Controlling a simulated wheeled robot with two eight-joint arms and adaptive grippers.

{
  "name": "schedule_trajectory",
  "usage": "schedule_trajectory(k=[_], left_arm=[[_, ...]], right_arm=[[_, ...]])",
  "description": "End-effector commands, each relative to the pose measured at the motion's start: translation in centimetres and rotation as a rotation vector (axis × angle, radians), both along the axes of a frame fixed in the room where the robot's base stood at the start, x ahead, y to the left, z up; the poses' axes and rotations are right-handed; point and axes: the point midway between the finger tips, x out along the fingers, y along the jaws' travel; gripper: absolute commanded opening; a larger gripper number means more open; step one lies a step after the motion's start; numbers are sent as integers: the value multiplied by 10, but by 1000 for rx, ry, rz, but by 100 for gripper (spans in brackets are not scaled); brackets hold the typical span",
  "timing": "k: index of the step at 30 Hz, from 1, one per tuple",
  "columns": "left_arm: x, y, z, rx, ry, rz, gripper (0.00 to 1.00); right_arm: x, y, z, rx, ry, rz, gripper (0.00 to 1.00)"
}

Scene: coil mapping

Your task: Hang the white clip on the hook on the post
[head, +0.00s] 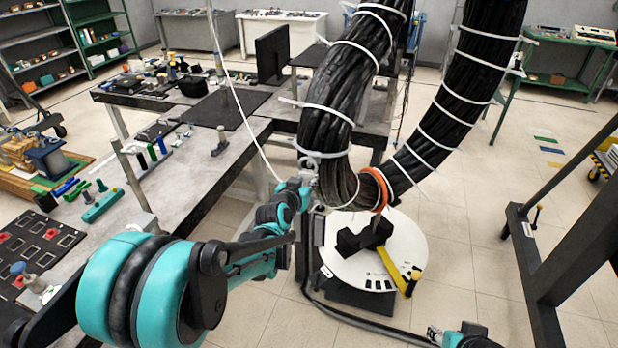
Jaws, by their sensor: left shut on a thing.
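My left gripper (308,170) is in the middle of the head view, close against the lower left side of the thick black cable bundle (330,105). It is shut on a small pale thing that I take to be the white clip, mostly hidden by the fingers. A thin white cord (248,122) runs from the top left down to this gripper. My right gripper (434,334) is low at the right of centre, near the floor; its jaws are too small to read. I cannot make out the hook or tell which upright is its post.
White ties and an orange band (379,190) ring the hanging bundle. A round white platform (400,255) with black and yellow parts stands below. A grey workbench (185,185) with tools is at left, a dark frame (535,265) at right.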

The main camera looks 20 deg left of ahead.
Motion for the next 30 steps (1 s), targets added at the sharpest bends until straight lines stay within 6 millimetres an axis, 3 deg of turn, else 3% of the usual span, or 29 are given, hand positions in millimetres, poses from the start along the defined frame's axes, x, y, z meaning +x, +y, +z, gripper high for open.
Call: schedule_trajectory(k=[30], left_arm=[[-24, 1, 0, 0, 0, 0, 0]], right_arm=[[0, 0, 0, 0, 0, 0, 40]])
